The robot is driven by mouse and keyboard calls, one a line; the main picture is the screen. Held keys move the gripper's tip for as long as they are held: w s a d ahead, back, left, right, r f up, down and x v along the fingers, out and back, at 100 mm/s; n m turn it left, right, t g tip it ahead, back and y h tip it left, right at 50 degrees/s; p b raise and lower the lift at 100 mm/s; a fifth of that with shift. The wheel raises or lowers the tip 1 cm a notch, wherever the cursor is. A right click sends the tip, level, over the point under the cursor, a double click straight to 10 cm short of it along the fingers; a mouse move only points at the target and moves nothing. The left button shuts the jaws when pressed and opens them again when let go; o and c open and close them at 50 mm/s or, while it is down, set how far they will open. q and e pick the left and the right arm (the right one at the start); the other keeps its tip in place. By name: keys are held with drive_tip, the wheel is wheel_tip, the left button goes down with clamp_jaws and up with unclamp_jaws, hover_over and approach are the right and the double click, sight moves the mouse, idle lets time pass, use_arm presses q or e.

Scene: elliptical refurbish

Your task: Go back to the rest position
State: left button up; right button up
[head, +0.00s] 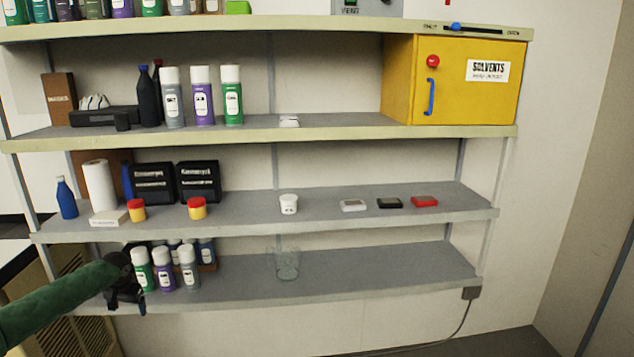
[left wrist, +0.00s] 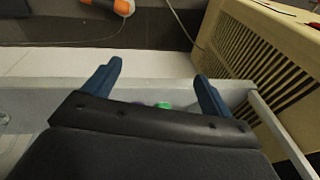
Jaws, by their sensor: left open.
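My left gripper (head: 127,297) is at the left end of the lowest shelf (head: 350,272) in the head view, with its green-sleeved arm coming in from the left. It is beside a green-labelled spray can (head: 143,269), which stands with a purple one (head: 163,268) and a grey one (head: 188,267). In the left wrist view the two blue fingers of the left gripper (left wrist: 158,82) are spread apart with nothing held between them. A small green cap (left wrist: 163,105) shows behind the gripper's dark body. My right gripper is not in view.
A clear glass jar (head: 287,263) stands mid-shelf on the lowest level. A yellow solvents cabinet (head: 455,80) sits at the upper right. A beige vented unit (left wrist: 265,50) stands close by in the left wrist view. The lowest shelf's right half is bare.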

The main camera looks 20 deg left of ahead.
use_arm(q)
drive_tip(key=s+d+f+m+b, duration=0.1)
drive_tip(key=s+d+f, duration=0.4)
drive_tip(key=d+f, duration=0.7)
drive_tip(key=s+d+f+m+h+b, duration=0.1)
drive_tip(key=s+d+f, duration=0.55)
drive_tip(key=f, duration=1.05)
drive_tip(key=s+d+f+m+b, duration=0.15)
drive_tip(key=s+d+f, duration=0.25)
drive_tip(key=d+f, duration=0.85)
drive_tip(key=s+d+f+m, duration=0.1)
drive_tip(key=s+d+f, duration=0.3)
drive_tip(key=d, duration=1)
drive_tip(key=s+d+f+m+h+b, duration=0.1)
drive_tip(key=s+d+f, duration=0.4)
drive_tip(key=d, duration=0.9)
drive_tip(key=s+d+f+m, duration=0.1)
drive_tip(key=s+d+f, duration=0.3)
drive_tip(key=d+f, duration=0.4)
drive_tip(key=d, duration=0.5)
drive_tip(key=shift+s+d+m+t+h, duration=0.2)
drive_tip(key=shift+d+m+t+h, duration=0.15)
drive_tip(key=shift+d+t+h, duration=0.05)
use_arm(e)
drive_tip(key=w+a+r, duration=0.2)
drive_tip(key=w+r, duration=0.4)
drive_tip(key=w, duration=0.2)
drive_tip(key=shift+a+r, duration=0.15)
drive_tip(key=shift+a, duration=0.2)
